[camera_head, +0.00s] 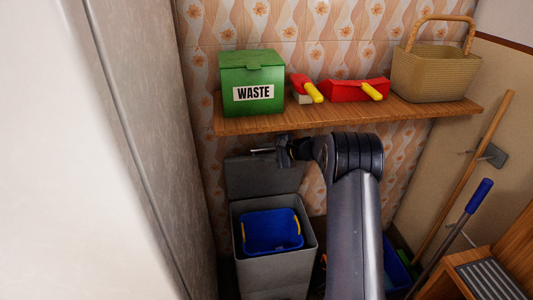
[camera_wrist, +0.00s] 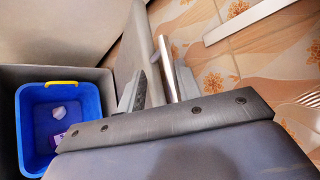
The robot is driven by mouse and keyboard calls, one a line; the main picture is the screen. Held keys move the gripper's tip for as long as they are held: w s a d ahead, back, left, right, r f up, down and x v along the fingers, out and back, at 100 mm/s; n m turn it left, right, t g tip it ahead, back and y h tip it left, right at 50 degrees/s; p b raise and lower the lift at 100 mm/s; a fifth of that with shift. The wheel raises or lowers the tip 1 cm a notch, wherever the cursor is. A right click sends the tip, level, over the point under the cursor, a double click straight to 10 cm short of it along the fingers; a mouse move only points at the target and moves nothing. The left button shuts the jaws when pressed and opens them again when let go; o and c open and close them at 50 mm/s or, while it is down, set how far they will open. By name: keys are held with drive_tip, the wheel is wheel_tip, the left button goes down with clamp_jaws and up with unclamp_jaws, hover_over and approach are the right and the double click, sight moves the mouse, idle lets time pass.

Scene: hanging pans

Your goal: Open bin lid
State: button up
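The grey bin (camera_head: 301,265) stands on the floor below the shelf in the head view, and its wall shows at the left in the wrist view (camera_wrist: 15,76). Its grey lid (camera_head: 262,180) stands raised, roughly upright at the back. A blue tub (camera_head: 270,232) with yellow handles sits inside; the wrist view shows it too (camera_wrist: 38,115), with small items in it. My gripper (camera_head: 264,151) is at the lid's upper edge, just under the shelf. In the wrist view its fingers (camera_wrist: 158,75) are apart, with a grey panel edge close to them; contact is unclear.
A wooden shelf (camera_head: 350,115) runs close above my gripper. It holds a green WASTE box (camera_head: 252,75), red dustpan items (camera_head: 350,93) and a wicker basket (camera_head: 435,75). Long-handled tools (camera_head: 470,170) lean at the right. A wall panel (camera_head: 130,80) stands close at left.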

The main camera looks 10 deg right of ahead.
drive_tip(key=shift+d, duration=0.1)
drive_tip(key=v, duration=1)
drive_tip(key=shift+s+d+r, duration=0.15)
drive_tip(key=shift+s, duration=0.1)
